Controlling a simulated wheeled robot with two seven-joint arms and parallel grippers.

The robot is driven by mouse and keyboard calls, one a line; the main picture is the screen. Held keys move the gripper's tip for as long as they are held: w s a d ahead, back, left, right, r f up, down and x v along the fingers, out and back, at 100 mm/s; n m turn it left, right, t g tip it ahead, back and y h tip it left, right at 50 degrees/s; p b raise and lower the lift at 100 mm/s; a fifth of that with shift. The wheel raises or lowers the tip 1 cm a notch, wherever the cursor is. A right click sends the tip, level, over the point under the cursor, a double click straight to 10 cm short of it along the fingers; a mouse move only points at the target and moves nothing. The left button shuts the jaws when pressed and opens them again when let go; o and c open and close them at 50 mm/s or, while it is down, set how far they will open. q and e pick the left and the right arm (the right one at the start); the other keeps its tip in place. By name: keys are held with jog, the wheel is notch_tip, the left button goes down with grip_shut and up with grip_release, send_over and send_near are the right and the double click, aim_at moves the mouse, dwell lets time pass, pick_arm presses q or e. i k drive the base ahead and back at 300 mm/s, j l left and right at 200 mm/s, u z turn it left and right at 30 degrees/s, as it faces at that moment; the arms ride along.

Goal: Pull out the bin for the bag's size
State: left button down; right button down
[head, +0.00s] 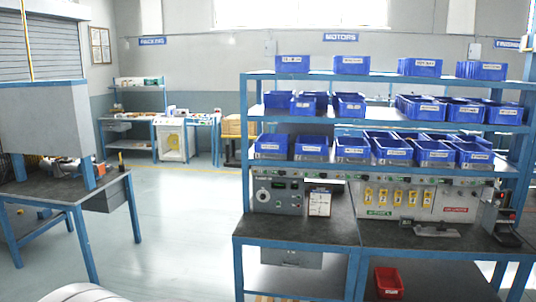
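Blue bins with white labels fill the three shelves of the blue rack on the right. The top shelf (345,76) holds several, among them a bin at the left end (292,64). The middle row includes a bin near the left (303,106), and the lowest row includes a front bin (311,147) above the bench. The label text is too small to read surely. I cannot make out a bag. Neither of my grippers is in view.
Below the rack, a dark bench (300,231) carries a grey control box (278,196), a clipboard (319,204) and a panel with yellow parts (400,200). A red bin (388,282) sits underneath. Another workbench (70,186) stands left. The floor between (185,225) is clear.

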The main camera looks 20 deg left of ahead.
aim_at(267, 146)
jog(key=u, duration=0.75)
jog(key=i+l, duration=0.1)
jog(key=i, duration=0.45)
jog(key=i+l, duration=0.1)
jog(key=i, duration=0.45)
jog(key=i+u, duration=0.1)
jog(key=i, duration=0.45)
jog(key=i+l, duration=0.2)
jog(key=i, duration=0.35)
jog(key=i+l, duration=0.15)
jog(key=i, duration=0.4)
jog(key=i+l+u, duration=0.1)
jog(key=i, duration=0.45)
jog(key=i+l, duration=0.2)
jog(key=i, duration=0.35)
